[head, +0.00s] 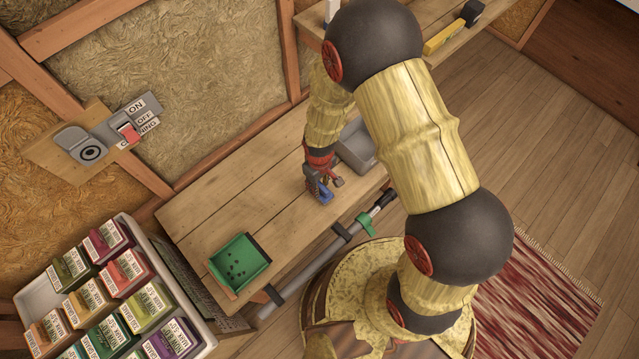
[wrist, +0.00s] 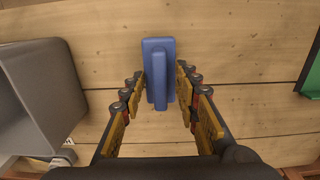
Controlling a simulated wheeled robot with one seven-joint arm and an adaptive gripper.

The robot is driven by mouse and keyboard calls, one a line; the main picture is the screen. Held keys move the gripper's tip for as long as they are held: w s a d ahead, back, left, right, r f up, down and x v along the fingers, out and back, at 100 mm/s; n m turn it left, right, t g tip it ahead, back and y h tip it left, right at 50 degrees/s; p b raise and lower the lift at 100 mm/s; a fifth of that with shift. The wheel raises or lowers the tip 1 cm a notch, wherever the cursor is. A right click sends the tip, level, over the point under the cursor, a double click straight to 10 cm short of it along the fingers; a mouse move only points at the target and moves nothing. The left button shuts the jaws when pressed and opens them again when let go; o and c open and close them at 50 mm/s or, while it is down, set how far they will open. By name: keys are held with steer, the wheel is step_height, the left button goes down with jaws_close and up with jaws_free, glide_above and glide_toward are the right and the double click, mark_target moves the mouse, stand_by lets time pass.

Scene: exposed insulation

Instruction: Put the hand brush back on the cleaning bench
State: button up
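The hand brush (wrist: 159,55) is a blue block with a raised handle along its middle, seen from above in the wrist view. It appears to lie on the planks of the wooden bench (wrist: 250,125). My gripper (wrist: 160,78) is open, with one yellow-padded finger on each side of the brush and narrow gaps beside it. In the head view my gripper (head: 320,178) points down over the bench (head: 225,205), and the blue brush (head: 326,196) shows partly below it. Whether the fingertips reach down to the brush's level is hard to tell.
A green dustpan (head: 240,262) with dark bits lies at the bench's left end. A grey bin (head: 356,146) stands on the other side of my gripper. A grey pole (head: 310,270) runs along the bench's front edge. A seed-packet tray (head: 40,298) stands at lower left.

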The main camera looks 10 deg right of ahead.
step_height(320, 180, up, 12)
steer(key=p, duration=0.4)
steer(key=shift+r+p, duration=0.2)
steer(key=shift+p, duration=0.2)
step_height(320, 180, up, 13)
steer(key=m+t, duration=0.2)
glide_above(320, 185)
steer(key=w+d, duration=0.2)
steer(key=d, duration=0.1)
step_height(320, 185, up, 9)
steer(key=s+d+m, duration=0.1)
steer(key=s+d, duration=0.1)
steer(key=d, duration=0.1)
steer(key=s+d+r+m+t, duration=0.1)
steer(key=s+d+r+m, duration=0.1)
steer(key=s+r, duration=0.4)
steer(key=s+d+r+m+t, duration=0.1)
steer(key=s+d+r, duration=0.3)
steer(key=r, duration=0.5)
steer(key=shift+s+r+m+t, duration=0.25)
steer(key=shift+s+m+t, duration=0.15)
steer(key=shift+s+t, duration=0.6)
steer(key=shift+s+a, duration=0.1)
steer(key=shift+a, duration=0.1)
